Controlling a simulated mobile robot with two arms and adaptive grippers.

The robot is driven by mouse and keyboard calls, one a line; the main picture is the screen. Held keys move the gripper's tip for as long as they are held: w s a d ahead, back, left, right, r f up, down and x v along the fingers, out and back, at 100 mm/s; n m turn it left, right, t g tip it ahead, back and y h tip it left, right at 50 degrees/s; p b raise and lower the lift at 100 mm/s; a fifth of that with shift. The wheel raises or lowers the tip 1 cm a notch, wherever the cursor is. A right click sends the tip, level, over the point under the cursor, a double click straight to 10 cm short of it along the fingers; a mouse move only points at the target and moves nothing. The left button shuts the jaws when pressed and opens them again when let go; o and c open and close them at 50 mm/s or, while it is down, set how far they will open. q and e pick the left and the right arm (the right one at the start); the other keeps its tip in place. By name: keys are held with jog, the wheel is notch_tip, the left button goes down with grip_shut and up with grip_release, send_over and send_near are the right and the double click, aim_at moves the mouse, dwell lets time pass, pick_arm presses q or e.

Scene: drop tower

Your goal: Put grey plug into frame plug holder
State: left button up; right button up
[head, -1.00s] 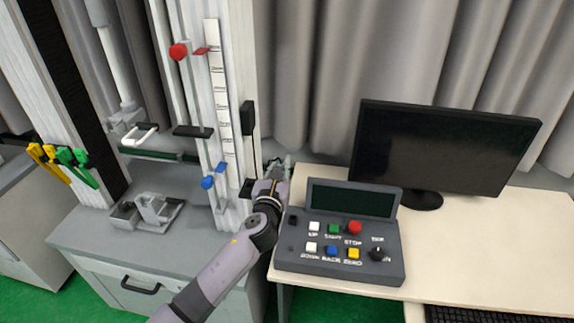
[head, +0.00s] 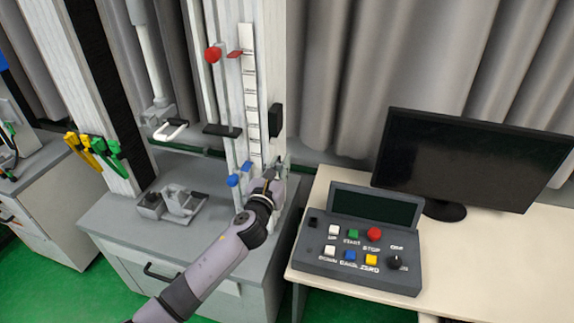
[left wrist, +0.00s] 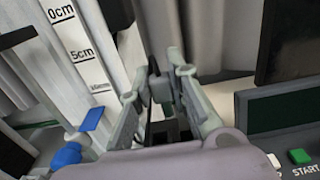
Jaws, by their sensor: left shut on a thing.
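My left gripper (head: 271,178) is at the lower right side of the white upright, beside the scale and the blue marker. In the left wrist view its fingers (left wrist: 161,87) are closed on a small grey piece, which I take to be the grey plug (left wrist: 161,90). In the head view the plug cannot be told apart from the fingertips. A dark shape (left wrist: 166,132) shows between the fingers in the left wrist view; I cannot tell if it is the frame plug holder or part of my gripper. The holder is not clear in the head view. My right gripper is out of view.
The control box (head: 360,240) with coloured buttons stands on the cream desk (head: 460,280), right of my arm. A monitor (head: 470,155) is behind it. A black block (head: 275,119) juts from the upright above my gripper. Grey clamps (head: 175,203) lie on the cabinet at left.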

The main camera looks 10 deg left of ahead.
pick_arm(q)
jog(key=shift+s+a+f, duration=0.1)
jog(key=shift+s+a, duration=0.15)
jog(key=shift+a, duration=0.65)
jog(key=shift+f+b, duration=2.15)
jog(key=shift+f, duration=0.15)
jog(key=shift+f, duration=0.2)
jog(key=o, duration=0.9)
jog(key=shift+o, duration=0.2)
jog(key=shift+s, duration=0.1)
jog(key=s, duration=1.1)
jog(key=shift+s+a, duration=0.25)
jog(key=shift+s, duration=0.15)
